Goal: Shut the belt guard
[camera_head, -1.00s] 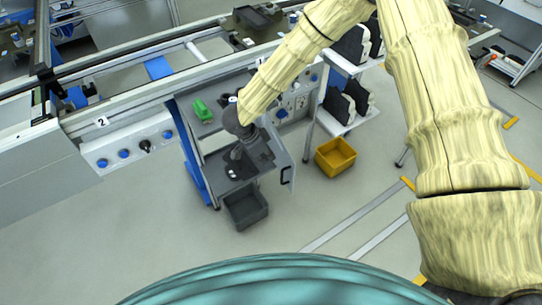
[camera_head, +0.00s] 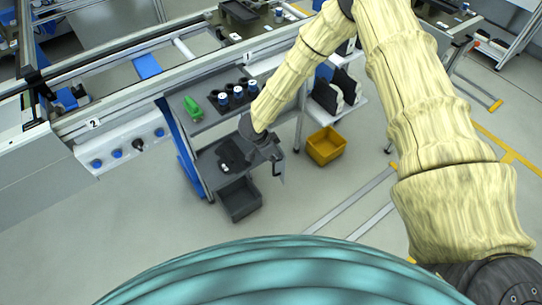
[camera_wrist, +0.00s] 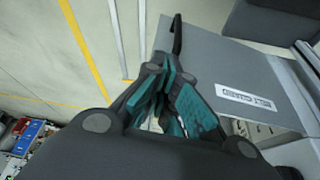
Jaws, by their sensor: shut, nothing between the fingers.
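The belt guard (camera_wrist: 215,70) is a grey panel with a white "BELT GUARD" label (camera_wrist: 244,97) in the wrist view. It stands open, with a black handle (camera_wrist: 177,35) on its outer edge. In the head view the panel is mostly hidden behind my gripper (camera_head: 272,150), and the handle (camera_head: 282,178) shows just below. My gripper also shows in the wrist view (camera_wrist: 168,85), its teal-padded fingers together and empty, close to the panel near its handle edge. I cannot tell whether they touch the panel.
A grey work stand (camera_head: 208,162) has several blue-capped items and a green item (camera_head: 193,108) on its upper shelf. A dark bin (camera_head: 240,199) is below its front. A yellow crate (camera_head: 325,147) is on the floor to the right. Open floor lies in front.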

